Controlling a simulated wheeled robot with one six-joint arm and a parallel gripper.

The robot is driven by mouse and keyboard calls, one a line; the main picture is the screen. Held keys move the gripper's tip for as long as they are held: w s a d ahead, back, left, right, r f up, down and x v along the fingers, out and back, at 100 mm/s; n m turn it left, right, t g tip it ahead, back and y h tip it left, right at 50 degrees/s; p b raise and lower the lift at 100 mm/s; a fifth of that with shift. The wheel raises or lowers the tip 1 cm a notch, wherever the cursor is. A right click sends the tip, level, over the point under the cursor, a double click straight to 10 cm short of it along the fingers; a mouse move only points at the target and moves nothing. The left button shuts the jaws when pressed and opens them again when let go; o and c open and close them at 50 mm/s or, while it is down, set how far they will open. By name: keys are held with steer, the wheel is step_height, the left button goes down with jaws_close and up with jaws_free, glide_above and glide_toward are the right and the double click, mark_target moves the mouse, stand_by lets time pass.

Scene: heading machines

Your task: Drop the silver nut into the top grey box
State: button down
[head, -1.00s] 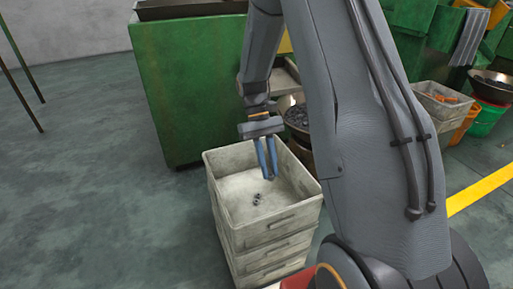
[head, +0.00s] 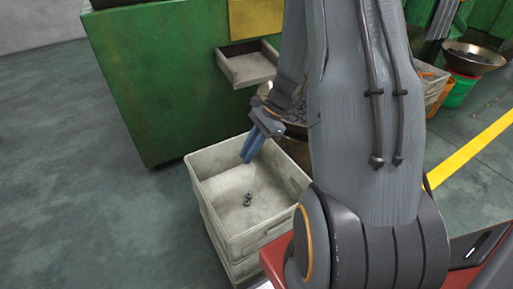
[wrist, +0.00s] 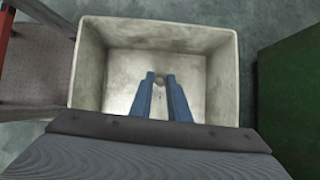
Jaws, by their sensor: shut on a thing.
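The top grey box (head: 282,222) is the open upper one of a stack of grey boxes on the floor, in the middle of the head view. My gripper (head: 247,158) is over its far part, fingers pointing down and tilted. In the wrist view my blue fingers (wrist: 160,77) point into the box (wrist: 225,85), within its rim. They are shut on a small round greyish thing, the silver nut (wrist: 159,81), at their tips. It cannot be made out in the head view. A few small dark nuts (head: 248,199) lie on the box floor.
A green machine (head: 165,80) stands behind the box, with a small grey tray (head: 249,69) jutting from it. A bowl of dark parts (head: 297,125) is partly hidden behind my arm. Open floor (head: 70,190) lies to the left.

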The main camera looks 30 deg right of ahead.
step_height(320, 180, down, 6)
steer(key=d+m+t+b, duration=0.2)
steer(key=d+m+b, duration=0.1)
steer(key=m+b, duration=0.1)
steer(key=shift+f+h+b, duration=0.25)
steer(key=shift+h+b, duration=0.05)
steer(key=shift+b, duration=0.45)
steer(key=shift+s, duration=0.1)
steer(key=c, duration=1.6)
jaws_free()
steer(key=p+v, duration=0.1)
steer(key=v, duration=0.6)
steer(key=shift+s+d+r+p, duration=0.15)
steer(key=shift+r+p, duration=0.15)
steer(key=shift+r, duration=0.05)
